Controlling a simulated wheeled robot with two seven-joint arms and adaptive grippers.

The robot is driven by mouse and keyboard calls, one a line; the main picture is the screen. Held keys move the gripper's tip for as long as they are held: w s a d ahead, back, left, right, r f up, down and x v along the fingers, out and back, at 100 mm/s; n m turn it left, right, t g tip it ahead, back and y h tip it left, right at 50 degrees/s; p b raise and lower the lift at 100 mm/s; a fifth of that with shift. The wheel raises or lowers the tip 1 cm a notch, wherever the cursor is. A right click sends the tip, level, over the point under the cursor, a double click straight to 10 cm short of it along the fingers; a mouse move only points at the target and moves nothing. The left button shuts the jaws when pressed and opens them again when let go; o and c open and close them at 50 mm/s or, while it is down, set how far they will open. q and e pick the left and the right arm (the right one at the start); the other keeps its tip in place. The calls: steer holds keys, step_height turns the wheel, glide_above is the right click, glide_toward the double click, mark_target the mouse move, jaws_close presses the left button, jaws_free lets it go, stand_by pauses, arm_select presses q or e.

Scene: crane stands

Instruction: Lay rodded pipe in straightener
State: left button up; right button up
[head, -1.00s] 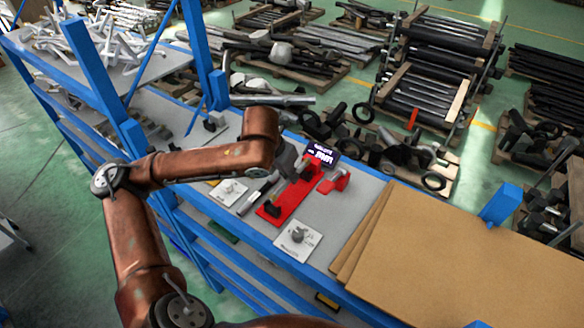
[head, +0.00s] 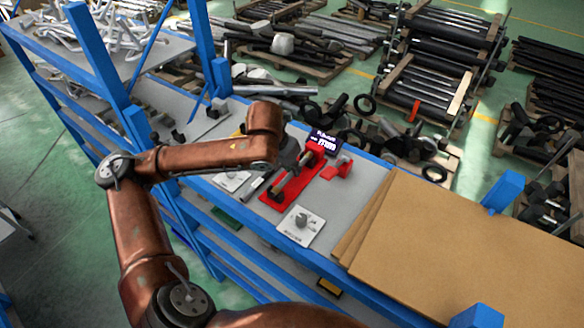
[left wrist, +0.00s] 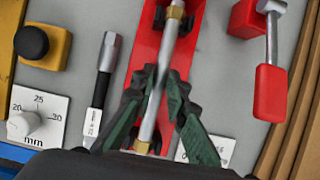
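The red straightener (head: 270,199) lies on the grey bench top; its red bed also shows in the left wrist view (left wrist: 147,40). The rodded pipe (head: 289,182), a silver tube with brass ends, is above the straightener's bed and runs along it. In the left wrist view the pipe (left wrist: 164,60) passes between the dark green fingers of my left gripper (left wrist: 160,80), which are closed around it. My left gripper also shows in the head view (head: 289,160), over the straightener. I cannot tell if the pipe touches the bed. My right gripper is not in view.
A small lit display (head: 322,141) and a red lever clamp (head: 338,168) stand beside the straightener. A dial plate (head: 301,226) is in front. A black-and-silver tool (left wrist: 104,70) and a yellow box with black knob (left wrist: 45,45) lie left. Brown boards (head: 450,250) cover the right.

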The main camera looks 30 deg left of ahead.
arm_select(q)
steer(key=o, duration=0.4)
steer(key=shift+s+r, duration=0.15)
steer(key=shift+s, duration=0.15)
steer(key=shift+o, duration=0.2)
steer(key=shift+w, duration=0.15)
steer(key=v, duration=1.2)
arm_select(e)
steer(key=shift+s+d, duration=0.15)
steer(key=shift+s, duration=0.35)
arm_select(q)
steer(key=shift+d, duration=0.1)
